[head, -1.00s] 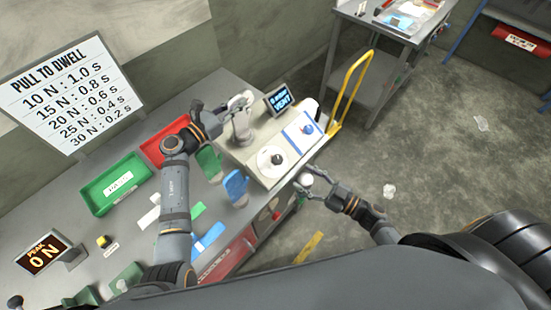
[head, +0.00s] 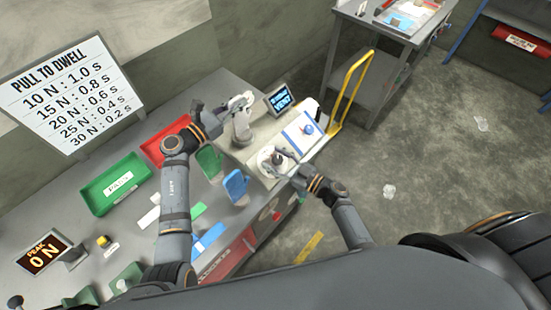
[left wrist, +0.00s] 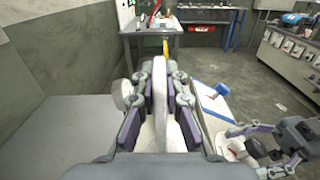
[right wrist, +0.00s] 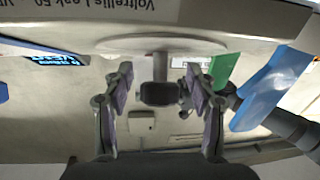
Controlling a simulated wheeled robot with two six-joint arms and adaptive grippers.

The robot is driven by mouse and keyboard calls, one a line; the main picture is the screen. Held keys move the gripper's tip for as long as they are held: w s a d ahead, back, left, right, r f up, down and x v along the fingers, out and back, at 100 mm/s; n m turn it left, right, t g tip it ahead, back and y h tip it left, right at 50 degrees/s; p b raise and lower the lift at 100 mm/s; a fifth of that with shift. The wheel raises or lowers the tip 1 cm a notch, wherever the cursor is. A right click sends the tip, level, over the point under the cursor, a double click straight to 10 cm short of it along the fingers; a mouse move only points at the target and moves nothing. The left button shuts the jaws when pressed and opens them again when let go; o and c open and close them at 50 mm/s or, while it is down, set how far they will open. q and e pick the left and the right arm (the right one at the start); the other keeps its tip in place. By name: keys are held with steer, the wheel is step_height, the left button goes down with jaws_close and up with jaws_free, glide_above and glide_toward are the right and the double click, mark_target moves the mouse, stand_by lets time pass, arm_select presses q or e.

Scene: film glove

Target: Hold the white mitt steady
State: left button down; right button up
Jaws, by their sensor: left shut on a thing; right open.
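The white mitt (head: 241,126) stands upright on the pale bench unit in the head view. My left gripper (head: 237,103) is shut on its upper part; in the left wrist view the white mitt (left wrist: 181,118) shows between the two fingers. My right gripper (head: 284,162) is over the round white plate (head: 266,168) at the unit's front. In the right wrist view its fingers (right wrist: 160,92) are apart, on either side of a dark knob (right wrist: 160,94). I cannot tell whether they touch the knob.
A green mitt (head: 209,162) and a blue mitt (head: 236,184) stand left of the unit. A small display (head: 281,99) is behind it. Red (head: 157,153) and green (head: 101,204) trays lie further left. A yellow rail (head: 350,88) rises at right.

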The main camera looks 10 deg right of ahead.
steer(key=shift+c, duration=0.3)
steer(key=c, duration=1.1)
steer(key=shift+m+t+h, duration=0.7)
steer(key=shift+m+h, duration=0.1)
steer(key=shift+m, duration=0.3)
steer(key=m+t+h, duration=0.1)
steer(key=m+h, duration=0.2)
steer(key=m, duration=0.1)
steer(key=shift+d+t+h, duration=0.1)
steer(key=shift+t+h, duration=0.2)
steer(key=shift+t, duration=0.1)
steer(key=o, duration=1.2)
steer(key=shift+c, duration=0.2)
steer(key=v, duration=1.2)
